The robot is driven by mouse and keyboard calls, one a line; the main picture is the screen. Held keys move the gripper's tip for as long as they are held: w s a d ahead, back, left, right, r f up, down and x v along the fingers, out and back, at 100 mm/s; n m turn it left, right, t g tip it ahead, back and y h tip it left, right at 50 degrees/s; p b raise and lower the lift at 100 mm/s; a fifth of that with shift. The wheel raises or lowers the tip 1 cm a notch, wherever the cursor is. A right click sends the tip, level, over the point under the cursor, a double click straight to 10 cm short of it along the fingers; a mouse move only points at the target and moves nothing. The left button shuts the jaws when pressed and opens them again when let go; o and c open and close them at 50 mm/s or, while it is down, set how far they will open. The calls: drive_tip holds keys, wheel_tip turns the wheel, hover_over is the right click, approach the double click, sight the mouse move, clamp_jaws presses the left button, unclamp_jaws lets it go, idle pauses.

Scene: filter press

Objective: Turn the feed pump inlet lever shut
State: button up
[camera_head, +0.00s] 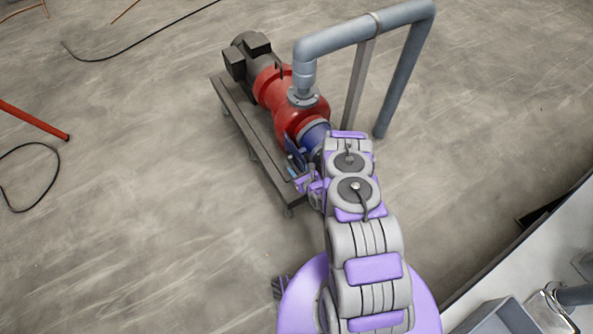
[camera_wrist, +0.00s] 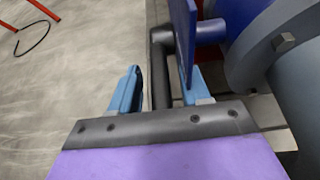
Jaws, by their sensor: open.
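The feed pump (camera_head: 292,112) is red with a blue inlet section (camera_head: 313,136) at its near end. A flat blue lever (camera_wrist: 184,35) comes down from the top of the wrist view; its lower end lies beside the inner side of my right finger. I cannot tell whether they touch. In the head view the lever (camera_head: 293,152) is small and partly hidden by my arm. My gripper (camera_wrist: 158,92) is open, with two light blue fingers, one on each side of a dark gap. It also shows in the head view (camera_head: 303,181), close to the inlet.
A dark bent pipe or bar (camera_wrist: 160,65) runs behind the gap between my fingers. A large grey-blue flange (camera_wrist: 285,45) stands close on the right. The pump sits on a metal base frame (camera_head: 255,140). A grey pipe (camera_head: 360,32) rises above it.

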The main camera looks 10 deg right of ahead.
drive_tip(key=shift+w+a, duration=0.1)
drive_tip(key=shift+w, duration=0.05)
clamp_jaws()
idle(0.4)
